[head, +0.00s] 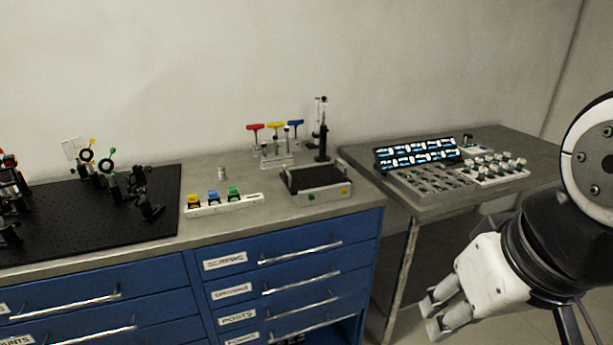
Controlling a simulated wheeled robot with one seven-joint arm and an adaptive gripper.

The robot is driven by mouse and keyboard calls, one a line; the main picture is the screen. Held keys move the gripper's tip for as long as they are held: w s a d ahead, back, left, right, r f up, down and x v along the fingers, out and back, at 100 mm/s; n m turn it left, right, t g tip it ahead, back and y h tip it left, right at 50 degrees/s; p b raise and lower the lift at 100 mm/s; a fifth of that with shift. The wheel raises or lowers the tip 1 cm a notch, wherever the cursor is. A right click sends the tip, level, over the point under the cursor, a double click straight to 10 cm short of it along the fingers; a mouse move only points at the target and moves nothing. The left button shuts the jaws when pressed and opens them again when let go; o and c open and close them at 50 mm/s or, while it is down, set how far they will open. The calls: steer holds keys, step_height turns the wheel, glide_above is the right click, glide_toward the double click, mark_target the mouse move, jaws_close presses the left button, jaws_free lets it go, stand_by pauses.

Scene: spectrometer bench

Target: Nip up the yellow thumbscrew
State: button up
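Several yellow parts show in the head view, and I cannot tell for sure which is the thumbscrew. A small yellow knob (86,143) sits on top of a ring mount (87,155) on the black breadboard (60,205) at the left. A tiny yellow spot (344,190) is on the front of the grey tray box (315,194). My gripper (431,315) is at the lower right, in front of the side table and far from these parts. Its two grey fingers stand apart with nothing visible between them.
A white strip (245,204) holds yellow, blue and green blocks. Red, yellow and blue T-handles (275,126) stand behind the tray box. The side table (480,190) carries a lit display (417,153) and metal parts. Blue drawers (290,262) front the bench.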

stand_by(0.3)
steer(key=n+t+y+b, duration=0.55)
steer(key=t+b, duration=0.75)
steer(key=b, duration=0.4)
glide_toward(345, 192)
steer(key=shift+n+h, duration=0.45)
steer(key=b+x, duration=0.1)
steer(key=x, duration=0.3)
steer(key=b+x, duration=0.1)
steer(key=x, duration=0.3)
steer(key=shift+a+r, duration=0.1)
steer(key=shift+a, duration=0.15)
steer(key=shift+c, duration=0.4)
jaws_close()
